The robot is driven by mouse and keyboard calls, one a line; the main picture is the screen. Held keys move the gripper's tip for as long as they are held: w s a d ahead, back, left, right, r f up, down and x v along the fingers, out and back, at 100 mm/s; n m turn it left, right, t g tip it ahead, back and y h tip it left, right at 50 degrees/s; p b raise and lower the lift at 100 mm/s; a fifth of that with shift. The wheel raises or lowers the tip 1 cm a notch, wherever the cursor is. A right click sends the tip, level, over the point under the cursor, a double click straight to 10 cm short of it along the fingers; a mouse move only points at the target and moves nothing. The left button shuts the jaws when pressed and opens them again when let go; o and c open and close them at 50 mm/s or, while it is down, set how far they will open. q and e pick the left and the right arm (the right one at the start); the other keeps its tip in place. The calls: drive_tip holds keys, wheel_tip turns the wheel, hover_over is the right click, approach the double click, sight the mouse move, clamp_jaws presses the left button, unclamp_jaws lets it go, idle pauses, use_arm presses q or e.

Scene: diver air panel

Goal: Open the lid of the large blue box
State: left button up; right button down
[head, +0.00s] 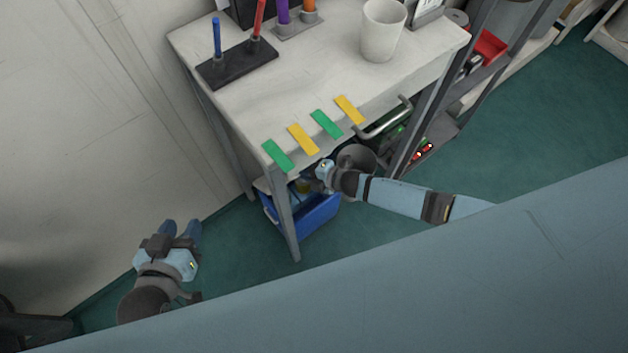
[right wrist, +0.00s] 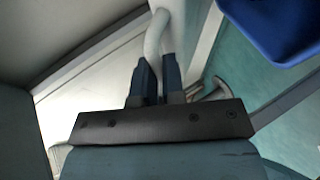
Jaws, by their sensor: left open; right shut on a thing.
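A blue box (head: 318,220) stands low under the white table in the head view, partly hidden by a table leg and the tabletop. I cannot make out its lid clearly. A blue surface (right wrist: 280,25) shows at the upper right of the right wrist view. My right arm reaches in beside the box below the table's front edge; its fingertips are hidden in the head view. In the right wrist view my right gripper (right wrist: 158,78) is shut on a pale curved bar (right wrist: 157,38). My left gripper (head: 181,229) is open and empty, over the floor left of the table.
The white table (head: 320,75) carries a mug (head: 382,30), pen holders and several green and yellow strips along its front edge. A metal handle (head: 385,120) sticks out at the front. A shelf unit stands at right. Green floor (head: 230,240) is clear between left gripper and table.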

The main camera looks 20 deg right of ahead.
drive_tip(key=shift+g+h, duration=0.5)
drive_tip(key=shift+g, duration=0.2)
drive_tip(key=w+r+p, duration=0.1)
drive_tip(key=w, duration=0.1)
drive_tip(key=w+a+r+p, duration=0.1)
drive_tip(key=w+p, duration=0.1)
drive_tip(key=w+a+r+p, duration=0.1)
drive_tip(key=w+r, duration=0.1)
drive_tip(key=shift+w+a, duration=0.1)
use_arm(q)
drive_tip(key=shift+s+a+r+g+y+p, duration=0.1)
drive_tip(key=shift+s+a+g+y+p, duration=0.15)
drive_tip(key=shift+p, duration=0.25)
drive_tip(key=shift+s+a+r+g+y+p, duration=0.15)
drive_tip(key=shift+a+g+p, duration=0.1)
drive_tip(key=shift+a+p, duration=0.15)
use_arm(e)
drive_tip(key=shift+w+a+m+g, duration=0.3)
drive_tip(key=shift+w+m+g, duration=0.15)
drive_tip(key=shift+w, duration=0.35)
use_arm(q)
drive_tip(key=shift+w, duration=0.1)
use_arm(e)
drive_tip(key=c, duration=1.2)
unclamp_jaws()
drive_tip(key=shift+h, duration=0.3)
use_arm(q)
drive_tip(key=shift+d+r, duration=0.1)
drive_tip(key=shift+r, duration=0.05)
